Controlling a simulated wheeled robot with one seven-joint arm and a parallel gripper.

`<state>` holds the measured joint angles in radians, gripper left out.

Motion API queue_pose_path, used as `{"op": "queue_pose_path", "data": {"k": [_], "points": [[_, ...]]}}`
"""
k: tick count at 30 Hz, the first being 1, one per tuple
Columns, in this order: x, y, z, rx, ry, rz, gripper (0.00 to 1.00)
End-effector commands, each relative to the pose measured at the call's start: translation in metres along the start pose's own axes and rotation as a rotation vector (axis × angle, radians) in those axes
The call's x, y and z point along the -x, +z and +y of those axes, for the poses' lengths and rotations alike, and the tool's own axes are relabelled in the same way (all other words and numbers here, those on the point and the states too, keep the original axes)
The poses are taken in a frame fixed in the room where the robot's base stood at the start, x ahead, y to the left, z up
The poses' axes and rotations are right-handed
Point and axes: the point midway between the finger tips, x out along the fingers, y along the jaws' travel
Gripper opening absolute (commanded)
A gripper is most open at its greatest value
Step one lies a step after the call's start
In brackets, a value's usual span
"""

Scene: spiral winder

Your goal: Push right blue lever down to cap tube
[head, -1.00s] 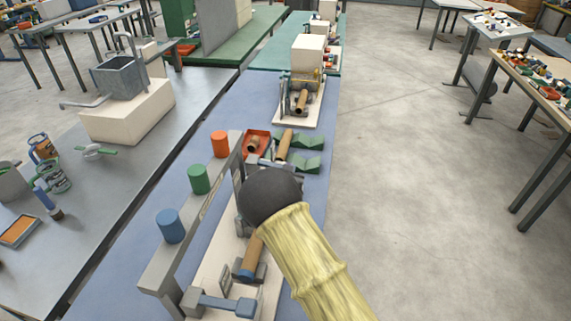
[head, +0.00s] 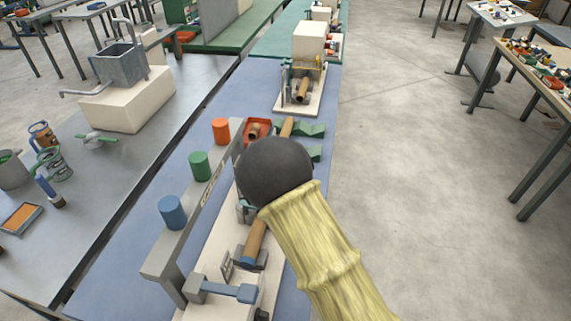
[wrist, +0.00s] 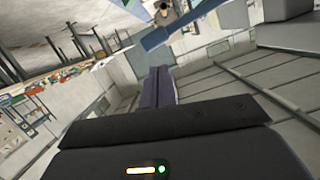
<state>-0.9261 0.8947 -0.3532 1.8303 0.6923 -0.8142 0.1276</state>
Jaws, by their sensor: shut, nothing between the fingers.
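A blue lever (head: 232,291) sticks out to the right from a grey hub at the near end of the winder. It lies roughly level in the head view. In the wrist view a blue bar (wrist: 185,30) with a grey hub crosses the top, above my fingers. A brown tube (head: 255,238) rests in the winder, with a blue piece at its near end. My gripper (wrist: 159,72) shows in the wrist view, its fingers shut and empty, apart from the blue bar in the picture. In the head view my arm's dark dome and yellow sleeve hide it.
A grey rail with blue (head: 172,212), green (head: 201,166) and orange (head: 220,131) cylinders stands along the winder's left side. A red tray (head: 257,127) and green V-blocks (head: 300,129) lie beyond my arm.

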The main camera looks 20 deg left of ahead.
Motion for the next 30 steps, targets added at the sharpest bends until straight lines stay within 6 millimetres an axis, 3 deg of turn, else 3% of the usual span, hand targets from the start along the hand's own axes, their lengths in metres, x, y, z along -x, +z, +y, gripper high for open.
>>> {"op": "queue_pose_path", "data": {"k": [6,10,30], "points": [[0.036,0.001,0.000,-0.001,0.000,0.002,0.00],[0.048,0.000,-0.001,-0.001,0.000,0.002,0.00],[0.050,-0.001,0.000,-0.001,0.001,0.003,0.00]]}}
